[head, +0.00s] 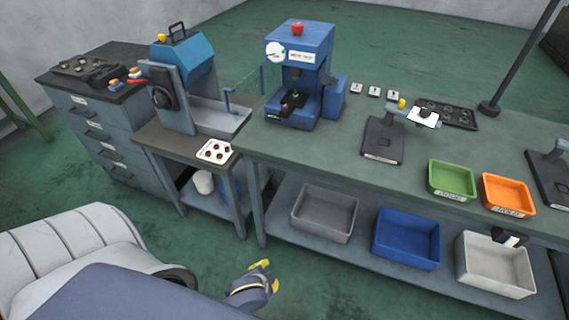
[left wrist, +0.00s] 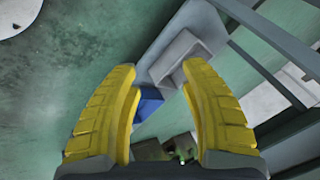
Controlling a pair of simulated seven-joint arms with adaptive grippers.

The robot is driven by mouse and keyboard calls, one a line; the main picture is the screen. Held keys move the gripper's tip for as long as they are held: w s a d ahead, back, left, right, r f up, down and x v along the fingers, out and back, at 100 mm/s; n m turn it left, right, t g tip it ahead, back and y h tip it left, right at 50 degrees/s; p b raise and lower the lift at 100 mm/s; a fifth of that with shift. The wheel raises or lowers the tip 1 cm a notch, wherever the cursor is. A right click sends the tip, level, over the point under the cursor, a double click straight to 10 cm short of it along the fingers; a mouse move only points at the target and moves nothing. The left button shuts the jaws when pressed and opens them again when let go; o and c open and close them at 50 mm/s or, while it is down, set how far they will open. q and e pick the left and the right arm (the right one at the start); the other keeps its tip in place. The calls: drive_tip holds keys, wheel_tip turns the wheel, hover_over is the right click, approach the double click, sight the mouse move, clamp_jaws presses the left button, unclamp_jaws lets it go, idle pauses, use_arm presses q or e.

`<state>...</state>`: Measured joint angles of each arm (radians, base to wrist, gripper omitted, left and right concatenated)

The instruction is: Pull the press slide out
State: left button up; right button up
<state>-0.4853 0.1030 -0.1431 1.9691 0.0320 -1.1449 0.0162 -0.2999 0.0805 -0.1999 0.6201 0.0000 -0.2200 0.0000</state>
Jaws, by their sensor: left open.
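The blue press (head: 298,72) stands on the long workbench, with a white dial, a red knob on top and a labelled front. Its slide (head: 291,103), a small dark part low in the press opening, is too small to make out clearly. My left gripper (head: 268,274) is low in front of the benches, well away from the press. In the left wrist view its yellow fingers (left wrist: 162,80) are spread apart with nothing between them. My right gripper is not in view.
A blue-hooded machine (head: 182,70) stands left of the press. The long bench (head: 330,148) carries a green bin (head: 452,180) and an orange bin (head: 508,194). Grey (head: 325,212), blue (head: 407,238) and white (head: 495,263) crates sit on the lower shelf. Floor before the benches is clear.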

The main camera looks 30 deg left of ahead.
use_arm(q)
drive_tip(key=w+d+r+n+t+h, duration=0.2)
drive_tip(key=w+d+r+n+t, duration=0.15)
drive_tip(key=w+r, duration=0.45)
drive_tip(key=w+d+r+n+t+h, duration=0.25)
drive_tip(key=w+d+r, duration=0.2)
drive_tip(key=r, duration=0.75)
drive_tip(key=w+d+r+n+t+h, duration=0.2)
drive_tip(key=w+d+r+t, duration=0.3)
drive_tip(key=r, duration=0.6)
drive_tip(key=w+a+r+n+t+y, duration=0.3)
drive_tip(key=w+r+n+t, duration=0.3)
drive_tip(key=r+n, duration=0.55)
drive_tip(key=w+a+r+n+y, duration=0.35)
drive_tip(key=a+n+y, duration=0.25)
drive_tip(key=n+y, duration=0.6)
drive_tip(key=n+g+y, duration=0.5)
drive_tip(key=n+g, duration=0.8)
drive_tip(key=n, duration=0.9)
approach(286, 108)
drive_tip(key=shift+h, duration=0.25)
drive_tip(key=x, duration=1.1)
drive_tip(key=shift+a+r, duration=0.15)
drive_tip(key=shift+c, duration=0.4)
